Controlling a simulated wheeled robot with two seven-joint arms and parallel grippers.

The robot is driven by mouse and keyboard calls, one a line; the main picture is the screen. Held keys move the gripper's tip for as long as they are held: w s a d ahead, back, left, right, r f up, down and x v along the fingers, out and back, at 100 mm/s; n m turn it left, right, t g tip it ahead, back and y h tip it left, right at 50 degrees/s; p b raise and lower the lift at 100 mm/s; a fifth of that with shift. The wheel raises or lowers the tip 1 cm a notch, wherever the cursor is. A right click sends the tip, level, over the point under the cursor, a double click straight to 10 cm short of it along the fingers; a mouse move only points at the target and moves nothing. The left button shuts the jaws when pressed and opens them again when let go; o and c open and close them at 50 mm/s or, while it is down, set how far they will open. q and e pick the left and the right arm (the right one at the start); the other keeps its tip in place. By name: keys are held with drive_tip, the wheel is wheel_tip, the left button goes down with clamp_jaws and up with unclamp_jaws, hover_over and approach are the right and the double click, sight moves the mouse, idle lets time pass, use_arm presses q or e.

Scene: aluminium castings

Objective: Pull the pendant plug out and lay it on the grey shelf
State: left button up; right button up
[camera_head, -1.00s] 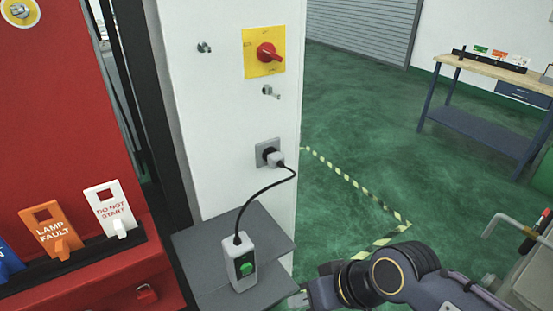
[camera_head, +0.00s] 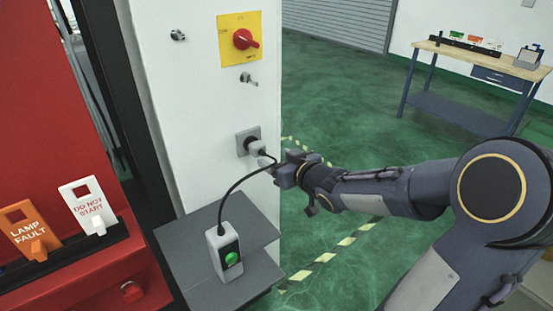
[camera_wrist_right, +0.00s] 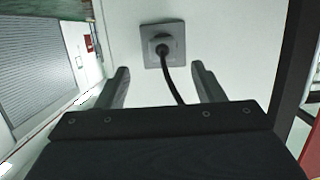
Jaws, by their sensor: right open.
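The pendant plug (camera_head: 256,150) sits in the grey wall socket (camera_head: 241,143) on the white cabinet's face. In the right wrist view the plug (camera_wrist_right: 161,47) shows in the socket (camera_wrist_right: 178,42), beyond and between the fingertips. My right gripper (camera_head: 271,166) is open just right of the plug; in the wrist view (camera_wrist_right: 162,82) nothing is between its fingers except the cable passing behind. The black cable (camera_head: 232,187) runs from the plug down to the white pendant (camera_head: 216,256) with a green button. The pendant stands on the grey shelf (camera_head: 183,238). My left gripper is not seen.
A red-handled switch (camera_head: 243,40) on a yellow plate is above the socket, with metal pegs (camera_head: 249,79) on the cabinet. A red panel with hanging tags (camera_head: 87,205) stands at the left. A workbench (camera_head: 478,62) is far right. Shelf room shows beside the pendant.

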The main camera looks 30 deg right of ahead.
sight(262, 150)
drive_tip(key=shift+t, duration=0.3)
drive_tip(key=shift+w+a+f, duration=0.1)
drive_tip(key=shift+w+f, duration=0.15)
drive_tip(key=shift+w, duration=1.15)
drive_tip(key=shift+w+a+f, duration=0.15)
drive_tip(key=shift+w+f, duration=0.1)
drive_tip(key=shift+w, duration=1.1)
drive_tip(key=shift+w+a+f, duration=0.1)
drive_tip(key=shift+w+f, duration=0.15)
drive_tip(key=shift+w, duration=1.15)
drive_tip(key=c, duration=1.2)
